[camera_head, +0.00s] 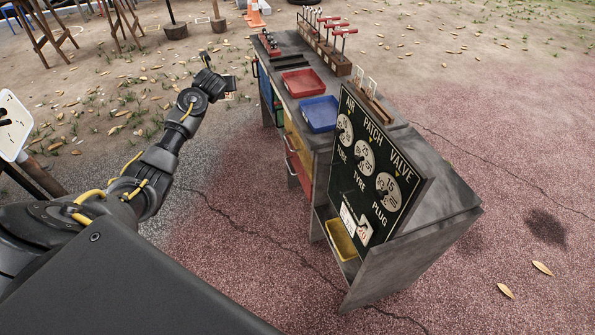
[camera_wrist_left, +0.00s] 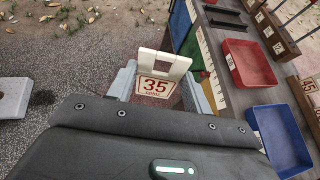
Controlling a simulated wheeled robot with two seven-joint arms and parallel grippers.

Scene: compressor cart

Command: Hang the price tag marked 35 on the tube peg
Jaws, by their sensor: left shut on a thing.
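The price tag marked 35 (camera_wrist_left: 155,87) is a white tag with red figures and a square loop on top. It is between the fingers of my left gripper (camera_wrist_left: 157,92), which is shut on it. In the head view my left gripper (camera_head: 222,86) is in the air left of the cart, with only a small part of the tag showing. The black price board (camera_head: 384,230) stands at the cart's near end, with TUBE, TYRE and PLUG lettered under round pale discs. I cannot make out the tube peg clearly. My right gripper is not in view.
The grey cart (camera_head: 440,192) carries a red tray (camera_head: 303,82) and a blue tray (camera_head: 320,114). White tags (camera_head: 363,232) show low on the board, near a yellow bin (camera_head: 341,240). A wooden rack with red-handled tools (camera_head: 325,45) stands at the back.

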